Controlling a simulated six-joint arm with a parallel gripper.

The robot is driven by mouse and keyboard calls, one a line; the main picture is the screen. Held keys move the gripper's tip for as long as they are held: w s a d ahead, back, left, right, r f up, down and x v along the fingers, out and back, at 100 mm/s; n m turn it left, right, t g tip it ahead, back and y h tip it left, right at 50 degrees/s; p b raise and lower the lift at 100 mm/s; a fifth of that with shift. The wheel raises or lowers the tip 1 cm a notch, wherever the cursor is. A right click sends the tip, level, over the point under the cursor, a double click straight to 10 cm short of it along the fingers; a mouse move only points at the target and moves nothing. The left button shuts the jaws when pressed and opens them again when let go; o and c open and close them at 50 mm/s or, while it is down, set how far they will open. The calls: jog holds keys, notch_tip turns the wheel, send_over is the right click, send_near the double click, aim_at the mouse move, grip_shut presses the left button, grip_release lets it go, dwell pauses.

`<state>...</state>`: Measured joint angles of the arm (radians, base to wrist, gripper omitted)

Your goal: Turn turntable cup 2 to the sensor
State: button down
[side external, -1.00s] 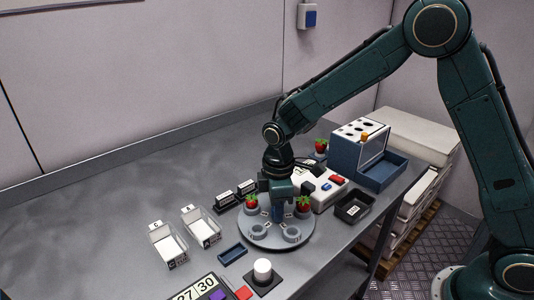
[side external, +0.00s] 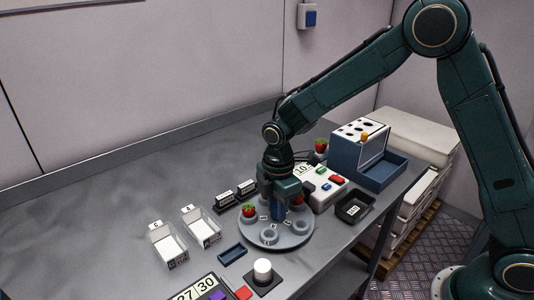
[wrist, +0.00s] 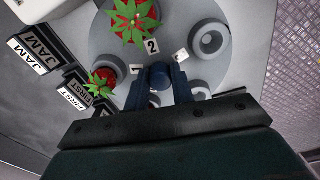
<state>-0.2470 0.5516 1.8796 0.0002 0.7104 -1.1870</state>
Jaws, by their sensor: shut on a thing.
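The grey turntable (side external: 275,245) stands on the bench with several cups around its rim. In the wrist view, the cup by the "2" label (wrist: 152,46) holds a strawberry (wrist: 133,22). A second strawberry (wrist: 102,80) sits in the cup to its left, and two grey cups (wrist: 209,40) on the right are empty. My gripper (wrist: 160,82) points down over the turntable's middle, shut on the blue centre knob (wrist: 158,76). In the side view, one strawberry (side external: 249,209) is at the left rim; another (side external: 298,199) is partly hidden behind my gripper. I cannot identify the sensor for certain.
A white box (side external: 325,190) with red and green buttons stands close behind the turntable. Small black JAM and FIRST signs (side external: 236,194) stand left of the turntable.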

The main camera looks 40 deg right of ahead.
jog(key=shift+n, duration=0.3)
dwell(0.4)
jog(key=c, duration=1.2)
grip_release()
jog(key=shift+r, duration=0.1)
notch_tip(320, 180, up, 14)
jog(key=shift+f, duration=0.15)
